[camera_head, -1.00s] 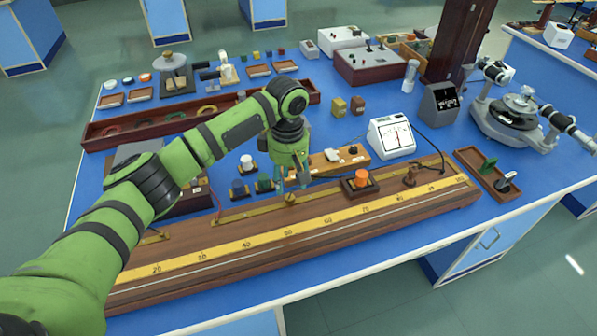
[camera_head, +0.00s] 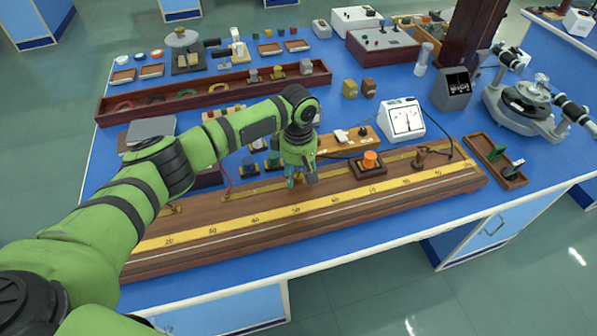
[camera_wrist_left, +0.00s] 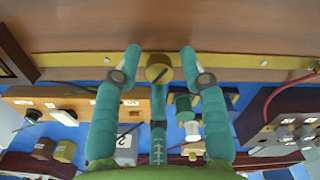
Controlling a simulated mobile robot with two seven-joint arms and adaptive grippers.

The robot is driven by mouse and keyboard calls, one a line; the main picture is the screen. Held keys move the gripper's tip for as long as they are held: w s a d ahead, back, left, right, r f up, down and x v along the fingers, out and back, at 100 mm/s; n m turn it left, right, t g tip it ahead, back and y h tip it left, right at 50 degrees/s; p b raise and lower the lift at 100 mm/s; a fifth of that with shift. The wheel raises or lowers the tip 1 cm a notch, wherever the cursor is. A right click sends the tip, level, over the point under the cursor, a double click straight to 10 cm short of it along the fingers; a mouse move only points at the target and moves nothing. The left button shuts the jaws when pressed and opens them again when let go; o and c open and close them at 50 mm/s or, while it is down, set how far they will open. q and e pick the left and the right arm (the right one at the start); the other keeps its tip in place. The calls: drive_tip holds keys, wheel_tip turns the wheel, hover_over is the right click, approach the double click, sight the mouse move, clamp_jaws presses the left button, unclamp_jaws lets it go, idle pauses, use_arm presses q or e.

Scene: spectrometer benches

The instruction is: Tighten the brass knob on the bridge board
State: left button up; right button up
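The wooden bridge board (camera_head: 228,208) lies along the front of the blue bench, with a yellow number scale and a brass strip. In the left wrist view the round brass knob (camera_wrist_left: 158,69) stands at the brass strip (camera_wrist_left: 230,61). My left gripper (camera_head: 303,184) hangs over the board, pointing down. In the wrist view its teal fingers (camera_wrist_left: 160,54) are open, one on each side of the knob, with visible gaps between. In the head view the gripper hides the knob. My right gripper is in neither view.
An orange-knobbed block (camera_head: 370,161) stands close right of the gripper. A white meter (camera_head: 403,119) and a small wooden unit (camera_head: 347,143) sit behind it. A red wire (camera_head: 228,185) runs near the board's left. The board's front part is clear.

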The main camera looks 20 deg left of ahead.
use_arm(q)
clamp_jaws()
drive_tip(key=shift+r+p, duration=0.1)
drive_tip(key=shift+p, duration=0.2)
drive_tip(key=m+p, duration=0.1)
drive_tip(key=p, duration=0.1)
drive_tip(key=m+p, duration=0.1)
drive_tip(key=p, duration=0.1)
drive_tip(key=shift+s+d+r+m+p, duration=0.1)
drive_tip(key=shift+r+m+p, duration=0.05)
drive_tip(key=shift+m+p, duration=0.75)
drive_tip(key=shift+m, duration=0.5)
drive_tip(key=m+p, duration=0.1)
drive_tip(key=m, duration=0.3)
drive_tip(key=shift+f, duration=0.2)
drive_tip(key=m+p, duration=0.1)
drive_tip(key=m, duration=0.8)
drive_tip(key=shift+m+p, duration=0.3)
drive_tip(key=m, duration=0.5)
drive_tip(key=shift+f, duration=0.1)
drive_tip(key=m, duration=0.5)
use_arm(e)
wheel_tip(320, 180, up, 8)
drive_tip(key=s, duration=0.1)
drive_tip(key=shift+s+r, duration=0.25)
use_arm(q)
drive_tip(key=shift+m, duration=0.3)
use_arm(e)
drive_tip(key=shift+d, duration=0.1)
